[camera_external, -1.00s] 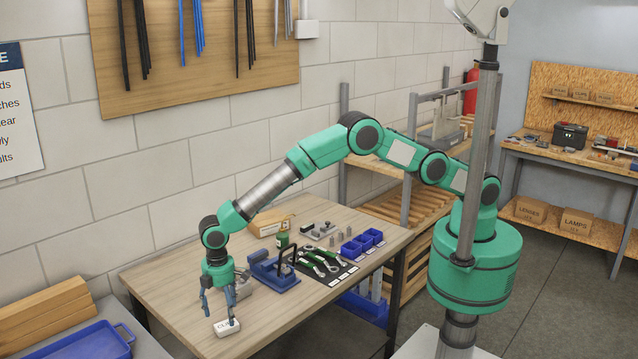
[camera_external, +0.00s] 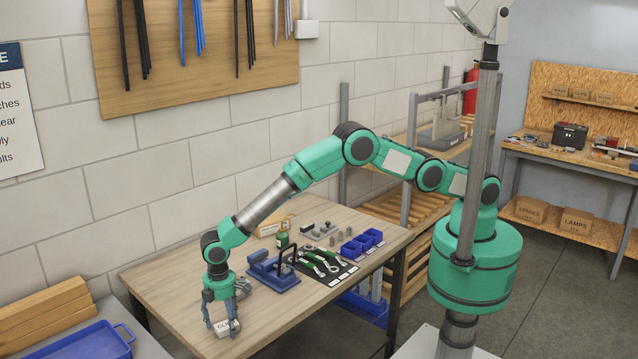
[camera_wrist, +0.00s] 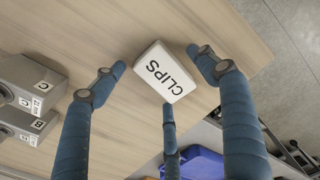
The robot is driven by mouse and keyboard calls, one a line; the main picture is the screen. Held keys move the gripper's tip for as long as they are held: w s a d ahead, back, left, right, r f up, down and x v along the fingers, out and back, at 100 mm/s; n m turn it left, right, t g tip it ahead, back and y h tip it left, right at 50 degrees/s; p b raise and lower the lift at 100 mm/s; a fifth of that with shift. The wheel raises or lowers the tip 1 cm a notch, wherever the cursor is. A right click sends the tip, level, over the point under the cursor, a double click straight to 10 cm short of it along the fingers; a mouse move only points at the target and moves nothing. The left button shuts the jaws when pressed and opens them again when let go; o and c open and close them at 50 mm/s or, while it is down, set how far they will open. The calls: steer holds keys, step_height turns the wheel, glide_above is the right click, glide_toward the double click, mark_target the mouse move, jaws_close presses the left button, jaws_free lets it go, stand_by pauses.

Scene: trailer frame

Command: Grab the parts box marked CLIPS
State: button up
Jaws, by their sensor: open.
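The white parts box marked CLIPS (camera_wrist: 165,72) lies on the wooden table near its front left corner; it also shows in the external view (camera_external: 228,328). My gripper (camera_wrist: 160,85) has three blue fingers, spread open around the box. In the wrist view one finger is left of the box, one is at its upper right, and the third is at its lower edge, close to or touching it. I cannot tell whether that finger makes contact. In the external view my gripper (camera_external: 224,325) is low over the table, with its fingers beside the box.
Grey lettered blocks (camera_wrist: 27,90) stand left of the box in the wrist view. A blue tray (camera_external: 92,345) is beyond the table's left edge.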

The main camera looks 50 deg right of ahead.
mark_target(225, 322)
stand_by(0.4)
steer(key=c, duration=1.2)
steer(key=shift+c, duration=0.2)
steer(key=shift+r, duration=0.1)
steer(key=shift+c, duration=0.2)
steer(key=shift+r, duration=1.7)
steer(key=s+d, duration=0.2)
steer(key=d, duration=0.2)
steer(key=s+d+r, duration=0.1)
steer(key=s+d, duration=0.2)
steer(key=d, duration=0.2)
steer(key=s+d, duration=0.2)
steer(key=d, duration=0.3)
steer(key=shift+s+r, duration=0.15)
steer(key=shift+s, duration=0.25)
